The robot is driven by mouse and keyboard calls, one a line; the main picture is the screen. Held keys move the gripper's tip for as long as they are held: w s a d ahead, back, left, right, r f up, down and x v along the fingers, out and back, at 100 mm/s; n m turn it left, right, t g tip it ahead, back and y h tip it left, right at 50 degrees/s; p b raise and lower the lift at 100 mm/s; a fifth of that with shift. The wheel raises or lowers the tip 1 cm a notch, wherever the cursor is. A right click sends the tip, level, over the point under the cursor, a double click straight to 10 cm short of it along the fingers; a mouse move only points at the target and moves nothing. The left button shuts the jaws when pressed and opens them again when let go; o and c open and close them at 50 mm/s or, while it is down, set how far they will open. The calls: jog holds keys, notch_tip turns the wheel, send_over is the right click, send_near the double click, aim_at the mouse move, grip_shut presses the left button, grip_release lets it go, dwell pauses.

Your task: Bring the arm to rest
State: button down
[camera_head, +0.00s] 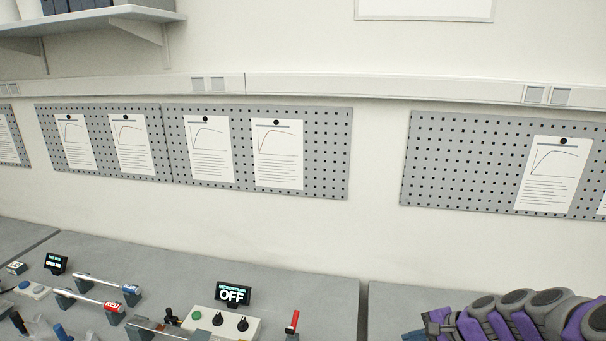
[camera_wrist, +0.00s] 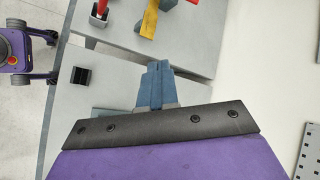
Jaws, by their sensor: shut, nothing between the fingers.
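My arm (camera_head: 520,318) shows at the lower right of the head view, purple and grey, low over the right-hand bench. Its blue-grey end lies at its left side and is partly cut off by the bottom edge. In the wrist view my gripper (camera_wrist: 157,68) points up the picture with its blue fingers together and empty. The fingers are over the grey bench top (camera_wrist: 112,75) and appear to touch no object.
The head view shows a bench with a display reading OFF (camera_head: 232,294), a control box (camera_head: 221,322), a red-handled part (camera_head: 292,322) and specimens on stands. A gap separates the two benches. Pegboards (camera_head: 470,150) with sheets hang behind. A dark square block (camera_wrist: 81,75) stands left of the fingers.

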jog(key=s+a+r+n+g+h+b, duration=0.15)
jog(key=s+a+n+g+b, duration=0.5)
jog(key=s+a, duration=0.7)
jog(key=s+f+n+h+b, duration=0.2)
jog(key=s+n, duration=0.1)
jog(key=s, duration=0.7)
jog(key=s+f+n+h+b, duration=0.2)
jog(key=s+n+h, duration=0.1)
jog(key=s, duration=0.7)
jog(key=shift+a+f+n+g, duration=0.25)
jog(key=shift+n+g, duration=0.1)
jog(key=shift+n, duration=0.3)
jog(key=shift+d+h, duration=0.2)
jog(key=shift+h, duration=0.05)
